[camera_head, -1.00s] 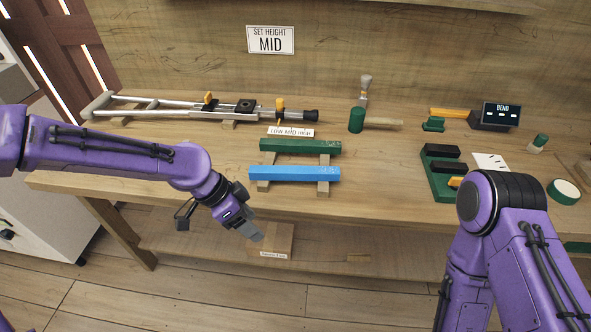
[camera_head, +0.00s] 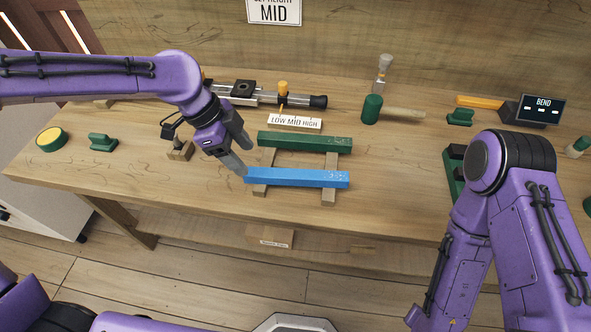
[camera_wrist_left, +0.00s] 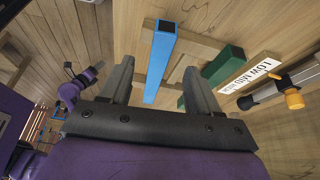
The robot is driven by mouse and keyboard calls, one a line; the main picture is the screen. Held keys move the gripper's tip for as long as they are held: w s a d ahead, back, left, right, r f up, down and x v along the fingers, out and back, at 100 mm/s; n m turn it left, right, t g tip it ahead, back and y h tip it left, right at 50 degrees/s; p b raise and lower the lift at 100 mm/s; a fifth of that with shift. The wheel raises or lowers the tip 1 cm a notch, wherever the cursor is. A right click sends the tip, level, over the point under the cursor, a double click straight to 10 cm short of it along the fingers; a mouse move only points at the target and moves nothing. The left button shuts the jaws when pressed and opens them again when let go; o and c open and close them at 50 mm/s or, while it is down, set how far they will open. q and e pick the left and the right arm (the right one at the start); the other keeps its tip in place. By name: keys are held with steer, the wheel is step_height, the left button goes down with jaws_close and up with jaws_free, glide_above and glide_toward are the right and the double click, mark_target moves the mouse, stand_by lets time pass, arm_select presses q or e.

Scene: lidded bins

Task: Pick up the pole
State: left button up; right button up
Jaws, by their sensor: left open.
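The crutch (camera_head: 262,94), a metal pole with an orange knob and dark tip, lies at the back of the table, partly hidden behind my left arm. A blue bar (camera_head: 300,178) and a green bar (camera_head: 305,142) lie across two wooden strips in front of it. My left gripper (camera_head: 242,157) is open and empty at the left ends of the bars. In the left wrist view, the blue bar (camera_wrist_left: 160,60) shows between the open fingers (camera_wrist_left: 158,72), and the green bar (camera_wrist_left: 222,66) is to the right; contact cannot be told. My right gripper is not in view.
A LOW MID HIGH label (camera_head: 295,122) lies behind the bars. A green-headed mallet (camera_head: 372,108) and a BEND device (camera_head: 533,108) stand to the right. A small wooden block (camera_head: 181,151) and green items are at left. The front table strip is clear.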

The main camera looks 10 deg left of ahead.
mark_target(261, 172)
arm_select(q)
steer(key=x, duration=0.7)
steer(key=shift+w+d+f, duration=0.1)
steer(key=shift+w+d, duration=0.05)
steer(key=shift+d, duration=0.3)
steer(key=c, duration=1.1)
